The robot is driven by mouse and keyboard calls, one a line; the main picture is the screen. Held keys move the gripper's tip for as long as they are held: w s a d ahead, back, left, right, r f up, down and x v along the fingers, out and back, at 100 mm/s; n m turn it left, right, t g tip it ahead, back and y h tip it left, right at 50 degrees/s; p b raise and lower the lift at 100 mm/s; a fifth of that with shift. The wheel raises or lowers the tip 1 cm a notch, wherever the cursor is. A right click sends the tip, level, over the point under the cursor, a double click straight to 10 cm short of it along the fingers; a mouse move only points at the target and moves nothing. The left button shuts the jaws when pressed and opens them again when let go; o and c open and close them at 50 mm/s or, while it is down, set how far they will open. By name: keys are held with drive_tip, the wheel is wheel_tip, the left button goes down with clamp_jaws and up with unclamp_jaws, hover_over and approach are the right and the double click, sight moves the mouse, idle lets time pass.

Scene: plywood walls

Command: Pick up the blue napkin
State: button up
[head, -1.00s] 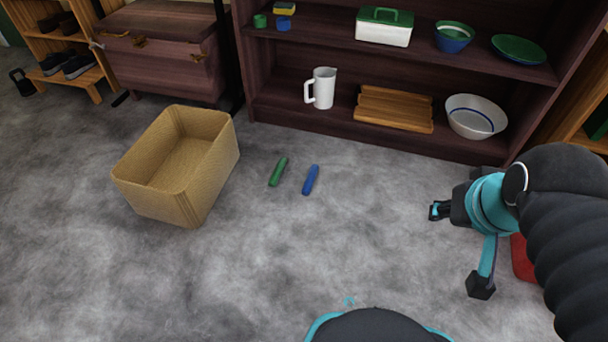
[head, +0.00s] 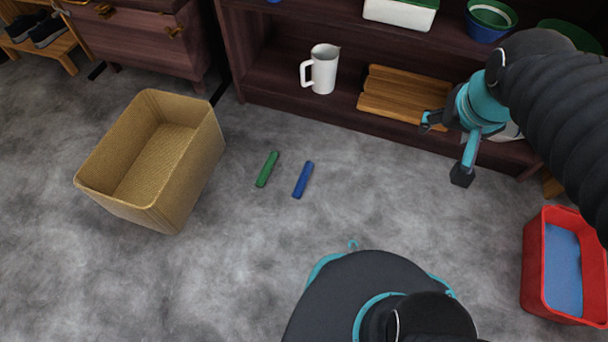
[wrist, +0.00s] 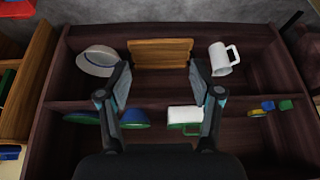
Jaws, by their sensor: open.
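The blue napkin (head: 303,180) is a small rolled, stick-like shape lying on the grey floor in the head view. A similar green roll (head: 267,169) lies just to its left, with a gap between them. My gripper (head: 445,150) is open and empty, raised at the right in front of the shelf, well to the right of the blue napkin. In the wrist view my gripper (wrist: 158,80) has its fingers spread wide towards the shelf. The napkin does not show in the wrist view.
A woven tan basket (head: 190,190) stands left of the rolls. A dark wooden shelf (head: 300,117) behind holds a white jug (head: 324,72) and a wooden tray (head: 395,92). A red bin (head: 534,270) with something blue inside stands at the right. Floor around the rolls is clear.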

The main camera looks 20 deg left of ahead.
drive_tip(key=w+a+f+g+p, duration=0.1)
drive_tip(key=w+a+f, duration=0.65)
drive_tip(key=w, duration=0.35)
drive_tip(key=g+p, duration=0.1)
drive_tip(key=g, duration=0.2)
hover_over(303, 178)
drive_tip(key=s, duration=0.1)
wheel_tip(303, 178, down, 40)
drive_tip(key=shift+d+r, duration=0.1)
drive_tip(key=shift+m, duration=0.3)
drive_tip(key=shift+w+f+b, duration=0.1)
drive_tip(key=shift+w+f, duration=0.05)
drive_tip(key=shift+f, duration=0.95)
drive_tip(key=shift+w+f+b, duration=0.1)
drive_tip(key=shift+w+f, duration=0.1)
drive_tip(key=shift+f, duration=0.85)
drive_tip(key=shift+w+f+b, duration=0.1)
drive_tip(key=shift+w+f, duration=0.05)
drive_tip(key=shift+f, duration=0.95)
drive_tip(key=c, duration=1.1)
